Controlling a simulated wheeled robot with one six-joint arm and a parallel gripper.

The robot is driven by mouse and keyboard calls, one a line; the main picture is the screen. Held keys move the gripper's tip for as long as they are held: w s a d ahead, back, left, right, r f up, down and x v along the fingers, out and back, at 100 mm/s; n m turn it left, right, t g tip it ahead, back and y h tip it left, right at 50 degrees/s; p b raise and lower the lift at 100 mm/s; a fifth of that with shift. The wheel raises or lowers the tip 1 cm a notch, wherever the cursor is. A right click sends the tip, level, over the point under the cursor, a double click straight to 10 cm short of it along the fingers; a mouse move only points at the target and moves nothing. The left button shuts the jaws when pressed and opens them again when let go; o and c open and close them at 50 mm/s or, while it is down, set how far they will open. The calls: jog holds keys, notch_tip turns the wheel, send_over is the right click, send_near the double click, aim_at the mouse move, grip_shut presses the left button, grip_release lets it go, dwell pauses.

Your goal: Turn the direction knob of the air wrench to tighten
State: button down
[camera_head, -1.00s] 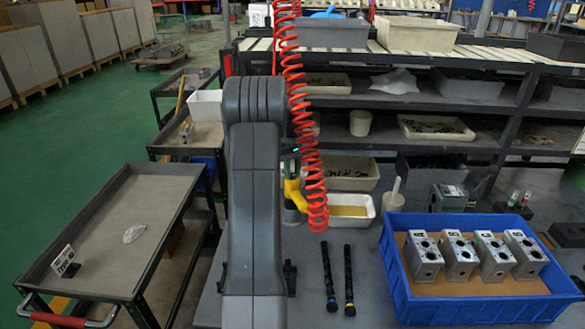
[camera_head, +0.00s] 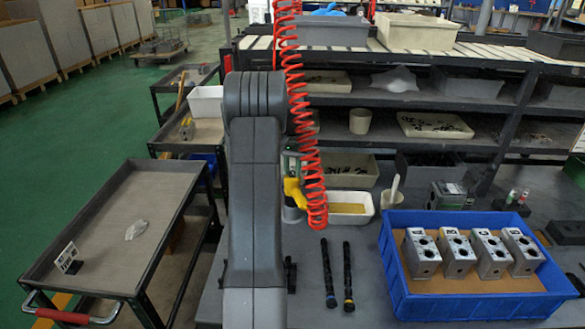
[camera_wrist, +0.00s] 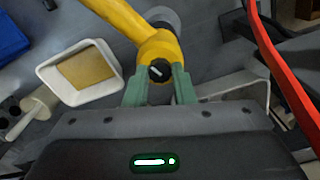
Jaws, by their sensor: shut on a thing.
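The air wrench (camera_wrist: 128,20) is yellow and lies at the top of the wrist view. Its black direction knob (camera_wrist: 159,70) has a pale slanted mark. My gripper (camera_wrist: 160,84), with two green fingers, is shut on the knob end, one finger on each side.
A red coiled hose (camera_head: 312,170) hangs beside my arm. A white tray (camera_head: 350,208) with a tan bottom stands close by. Two black rods (camera_head: 348,275) lie on the bench. A blue crate (camera_head: 478,306) holds several metal valve blocks at the right.

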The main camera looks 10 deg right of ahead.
aim_at(293, 172)
jog(key=shift+m, duration=0.5)
jog(key=c, duration=1.2)
grip_release()
notch_tip(293, 172, up, 14)
jog(key=b, duration=0.1)
jog(key=shift+f, duration=0.15)
notch_tip(293, 172, down, 14)
jog(key=shift+r+p, duration=0.15)
jog(key=shift+p, duration=0.35)
jog(key=shift+r, duration=0.1)
